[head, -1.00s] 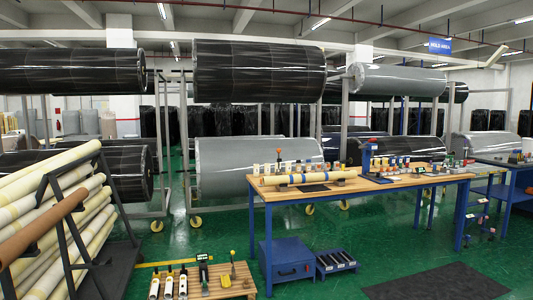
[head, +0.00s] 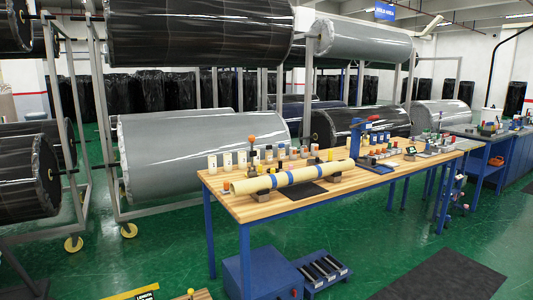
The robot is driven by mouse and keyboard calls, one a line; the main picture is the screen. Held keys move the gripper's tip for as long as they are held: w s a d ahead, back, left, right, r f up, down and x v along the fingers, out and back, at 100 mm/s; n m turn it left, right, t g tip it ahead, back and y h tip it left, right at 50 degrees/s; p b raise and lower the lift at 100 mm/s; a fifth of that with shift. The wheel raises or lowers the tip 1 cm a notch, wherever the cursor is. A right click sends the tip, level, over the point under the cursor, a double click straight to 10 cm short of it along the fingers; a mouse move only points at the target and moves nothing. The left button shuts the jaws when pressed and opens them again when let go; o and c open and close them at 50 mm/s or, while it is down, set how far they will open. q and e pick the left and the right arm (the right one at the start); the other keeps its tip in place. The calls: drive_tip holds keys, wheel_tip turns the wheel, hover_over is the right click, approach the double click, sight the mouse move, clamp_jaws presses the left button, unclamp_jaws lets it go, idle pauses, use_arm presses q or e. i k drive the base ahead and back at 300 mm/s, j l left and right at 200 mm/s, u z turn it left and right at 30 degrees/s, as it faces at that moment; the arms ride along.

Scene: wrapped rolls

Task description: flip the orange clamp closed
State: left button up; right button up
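What looks like the orange clamp (head: 252,140) stands on the wooden workbench (head: 226,204), near its left rear part. Its round orange knob is on top of an upright dark stem. Whether it is open or closed is too small to tell. A long pale-yellow wrapped roll (head: 295,177) lies across supports in front of it. Neither of my grippers shows in the head view.
Several small bottles stand along the bench's back edge. A blue press-like stand (head: 357,137) is farther right. A blue cabinet (head: 262,272) and a low roller crate (head: 318,274) sit below. Racks of large rolls stand behind.

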sight(252, 139)
drive_tip(key=i+j+u, duration=0.1)
drive_tip(key=i+j, duration=0.25)
drive_tip(key=i, duration=0.15)
drive_tip(key=i+l+u, duration=0.1)
drive_tip(key=i, duration=0.4)
drive_tip(key=i+l+u, duration=0.1)
drive_tip(key=i, duration=0.45)
drive_tip(key=i+l+u, duration=0.1)
drive_tip(key=i, duration=0.4)
drive_tip(key=l, duration=0.05)
